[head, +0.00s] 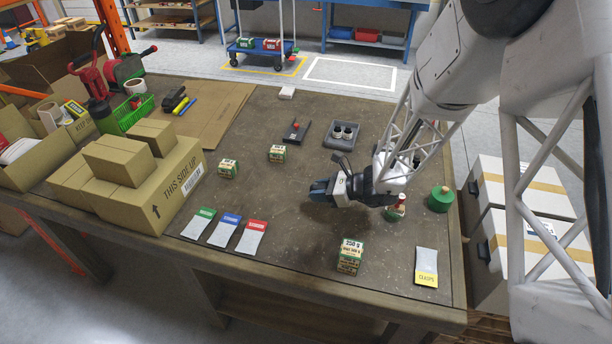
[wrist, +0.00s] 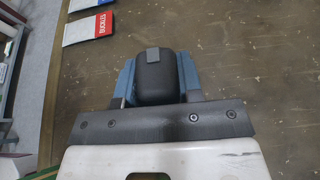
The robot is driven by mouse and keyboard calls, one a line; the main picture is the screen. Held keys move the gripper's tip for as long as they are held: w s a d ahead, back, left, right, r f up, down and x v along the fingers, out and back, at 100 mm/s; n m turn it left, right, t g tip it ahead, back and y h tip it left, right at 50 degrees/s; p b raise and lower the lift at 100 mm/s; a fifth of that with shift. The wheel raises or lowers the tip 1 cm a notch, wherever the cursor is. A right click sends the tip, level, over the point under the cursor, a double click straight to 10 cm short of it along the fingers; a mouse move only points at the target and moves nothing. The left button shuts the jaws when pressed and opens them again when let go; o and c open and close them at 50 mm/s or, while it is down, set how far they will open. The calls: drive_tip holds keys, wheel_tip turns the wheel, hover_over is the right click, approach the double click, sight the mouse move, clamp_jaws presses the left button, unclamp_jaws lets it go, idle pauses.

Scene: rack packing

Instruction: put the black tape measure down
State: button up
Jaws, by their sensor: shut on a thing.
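In the wrist view the black tape measure (wrist: 155,82) sits between the two blue fingers of my gripper (wrist: 156,75). The fingers are shut on its sides, and the wooden table (wrist: 250,70) shows behind it. In the head view my gripper (head: 320,190) is over the middle of the table (head: 250,120), pointing left, with a dark shadow on the tabletop below it. The tape measure is mostly hidden there by the fingers. I cannot tell the exact height of the tape measure above the table.
Small green boxes (head: 228,168) stand left of my gripper, and a box stack (head: 349,257) stands in front. Packets (head: 224,230) lie at the front left. A grey tray (head: 343,134) is behind, and a green cylinder (head: 440,199) is at the right. Bare tabletop lies around the gripper.

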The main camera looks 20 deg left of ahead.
drive_tip(key=shift+a, duration=0.1)
idle(0.3)
hover_over(306, 175)
drive_tip(key=shift+s+d+f, duration=0.2)
drive_tip(key=shift+s+f, duration=0.2)
drive_tip(key=shift+f, duration=0.35)
drive_tip(key=shift+w+a, duration=0.1)
drive_tip(key=shift+w+a, duration=0.1)
drive_tip(key=shift+w, duration=0.15)
drive_tip(key=shift+f, duration=1.8)
drive_tip(key=shift+f, duration=0.1)
drive_tip(key=o, duration=1)
